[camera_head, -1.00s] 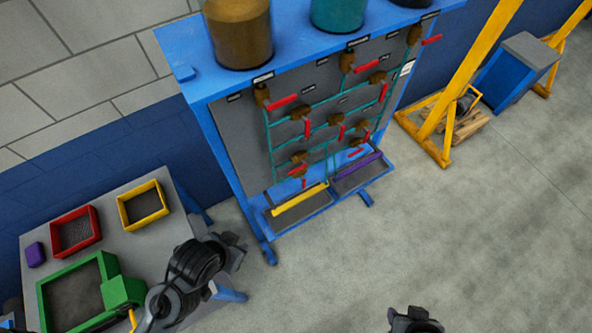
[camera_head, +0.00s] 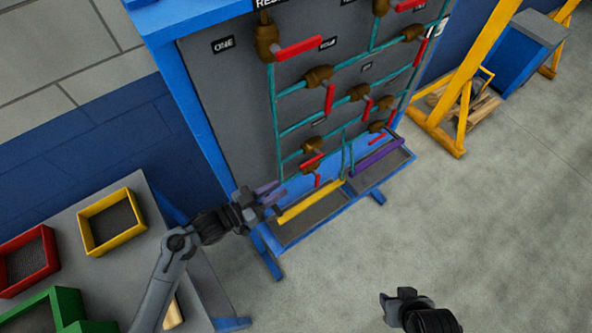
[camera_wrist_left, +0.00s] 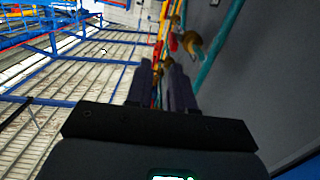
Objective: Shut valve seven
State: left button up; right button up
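The grey valve panel (camera_head: 225,85) in its blue frame carries several brown valves with red handles on teal pipes. I can read the label ONE (camera_head: 223,45); I cannot tell which valve is seven. A lower-left valve (camera_head: 312,146) and another just below it (camera_head: 310,169) are the valves nearest my left gripper. My left gripper (camera_head: 273,194) is at the panel's lower left, apart from the valves. In the left wrist view its fingers (camera_wrist_left: 163,85) stand apart with nothing between them. My right gripper (camera_head: 390,297) is over the floor, far from the panel; its opening is unclear.
Trays with a yellow bar (camera_head: 311,202) and a purple bar (camera_head: 376,158) are below the panel. A side table with yellow (camera_head: 112,222), red (camera_head: 28,262) and green (camera_head: 40,310) bins is at left. A yellow frame (camera_head: 470,90) stands at right.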

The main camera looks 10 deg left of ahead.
aim_at(300, 167)
pick_arm(q)
jog(key=shift+m+t, duration=0.3)
jog(key=shift+t, duration=0.1)
jog(key=b+x, duration=0.1)
jog(key=x, duration=0.3)
jog(key=w+a+x, duration=0.1)
jog(key=x, duration=0.3)
jog(key=b+x, duration=0.1)
jog(key=x, duration=0.3)
jog(key=shift+w+b, duration=0.3)
jog(key=shift+w, duration=0.2)
pick_arm(e)
notch_tip(300, 167, down, 4)
jog(key=shift+s+d+f, duration=0.1)
jog(key=shift+s+d, duration=0.05)
pick_arm(q)
grip_shut()
